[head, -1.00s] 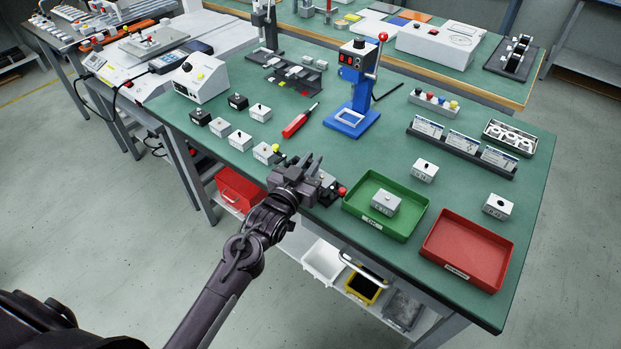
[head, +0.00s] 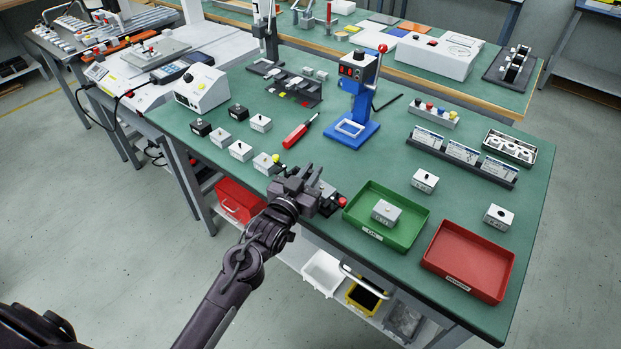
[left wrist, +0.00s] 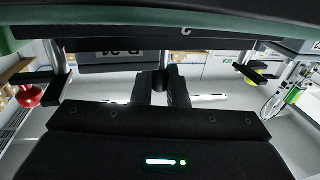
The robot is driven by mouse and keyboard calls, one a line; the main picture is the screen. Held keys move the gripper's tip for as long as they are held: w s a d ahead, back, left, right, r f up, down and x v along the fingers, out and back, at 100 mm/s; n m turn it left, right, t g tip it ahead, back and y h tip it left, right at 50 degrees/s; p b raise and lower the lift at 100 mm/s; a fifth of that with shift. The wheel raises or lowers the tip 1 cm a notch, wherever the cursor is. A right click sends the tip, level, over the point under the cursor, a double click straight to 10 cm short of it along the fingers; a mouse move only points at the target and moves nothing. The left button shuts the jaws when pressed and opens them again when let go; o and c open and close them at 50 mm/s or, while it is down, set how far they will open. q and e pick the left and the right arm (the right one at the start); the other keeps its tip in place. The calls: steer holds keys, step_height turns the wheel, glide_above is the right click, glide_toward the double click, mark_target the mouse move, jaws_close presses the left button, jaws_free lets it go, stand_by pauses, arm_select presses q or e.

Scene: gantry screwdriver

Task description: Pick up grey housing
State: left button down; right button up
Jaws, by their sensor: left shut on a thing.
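My left gripper (head: 308,177) is at the front edge of the green bench, over a dark fixture with a red ball (head: 342,202) at its right and a yellow-green ball (head: 276,158) at its left. It is shut on a grey housing (head: 326,188), which sits at the fixture and is partly hidden by the fingers. In the left wrist view, the gripper's fingers (left wrist: 162,88) reach to a dark shaded face with an upside-down label (left wrist: 125,58), probably the housing. My right gripper is not in view.
Right of the fixture are a green tray (head: 408,235) holding a grey housing (head: 385,213) and a red tray (head: 480,285). Several housings and a red screwdriver (head: 300,131) lie to the left. A blue press (head: 352,132) stands behind. Bench surface between them is clear.

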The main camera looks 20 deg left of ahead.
mark_target(311, 171)
arm_select(q)
step_height(311, 171, up, 20)
steer(key=p, duration=0.1)
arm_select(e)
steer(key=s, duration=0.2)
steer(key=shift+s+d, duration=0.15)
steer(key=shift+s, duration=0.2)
arm_select(q)
steer(key=shift+r, duration=0.1)
